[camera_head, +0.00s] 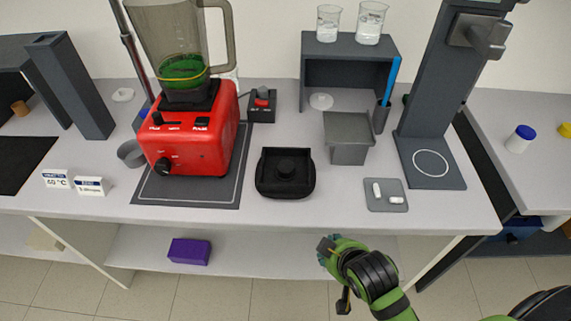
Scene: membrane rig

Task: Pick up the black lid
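The black lid (285,174) lies on the grey-white table in front of the middle, right of the red blender (190,135). It is squarish with a round raised knob in its centre, and nothing touches it from above. My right gripper (327,250) comes in from the lower right, at the end of a green and black arm. It shows below the table's front edge, apart from the lid. Its fingers are small and turned so that I cannot tell whether they are open. My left gripper is not in view. The top of the blender jug is cut off by the frame.
A grey open container (349,140) stands right of the lid. A small grey tray (386,195) with white pieces lies near the front edge. A dark stand (432,165) rises further right. Two beakers sit on a grey shelf (350,62) behind. The table directly before the lid is clear.

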